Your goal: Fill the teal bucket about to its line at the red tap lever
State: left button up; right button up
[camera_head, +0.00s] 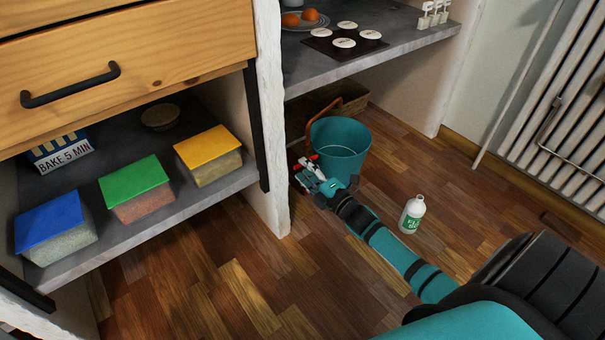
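The teal bucket (340,150) stands upright on the wooden floor, beside the white post and in front of the space under the right counter. Its brown handle (323,109) shows as an arc at its left rim. I cannot make out a fill line or the water level inside. My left gripper is out of view.
A white bottle with a green label (412,214) stands on the floor right of my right forearm. A wicker basket (353,98) sits behind the bucket. The white post (271,120) rises close left of the gripper. A radiator (565,120) is at right.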

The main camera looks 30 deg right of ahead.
jog(key=shift+w+a, duration=0.1)
jog(key=shift+w, duration=0.85)
jog(key=shift+c, duration=0.2)
grip_shut()
